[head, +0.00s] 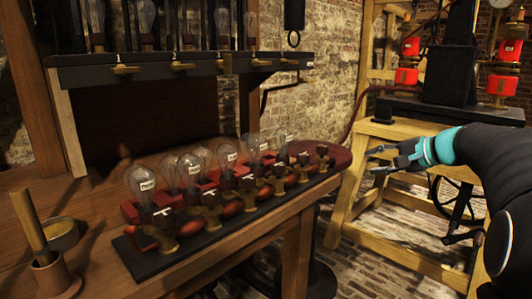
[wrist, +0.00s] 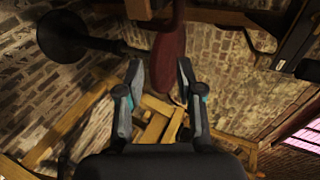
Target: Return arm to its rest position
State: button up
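My gripper (head: 378,160) is at the right of the head view, on the end of my black arm with a cyan band. It is held out in the air just past the right end of the wooden bench. In the wrist view my gripper (wrist: 160,85) has its two fingers apart with nothing between them, so it is open and empty. It touches nothing that I can see.
Several glass bulbs (head: 187,170) stand in a red and black rack on the wooden bench (head: 225,255). A shelf (head: 180,65) with more bulbs is above. A wooden frame (head: 410,140) with red-coiled apparatus (head: 407,77) stands behind my gripper. Brick floor (head: 370,270) lies open below.

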jog(key=s+a+f+n+g+h, duration=0.2)
jog(key=s+a+f+g+h, duration=0.1)
jog(key=s+f, duration=0.5)
jog(key=s+a+f+n+g+h, duration=0.25)
jog(key=s+f, duration=0.35)
jog(key=s, duration=0.3)
jog(key=s+a+f+n+h, duration=0.1)
jog(key=s+a+n, duration=0.2)
jog(key=s, duration=0.5)
jog(key=s+a+f+n+t+h, duration=0.1)
jog(key=s+a+f+n, duration=0.1)
jog(key=s, duration=0.6)
jog(key=shift+s+a+f+n, duration=0.15)
jog(key=shift+s+a+n, duration=0.25)
jog(key=shift+a, duration=0.55)
jog(key=shift+w, duration=0.1)
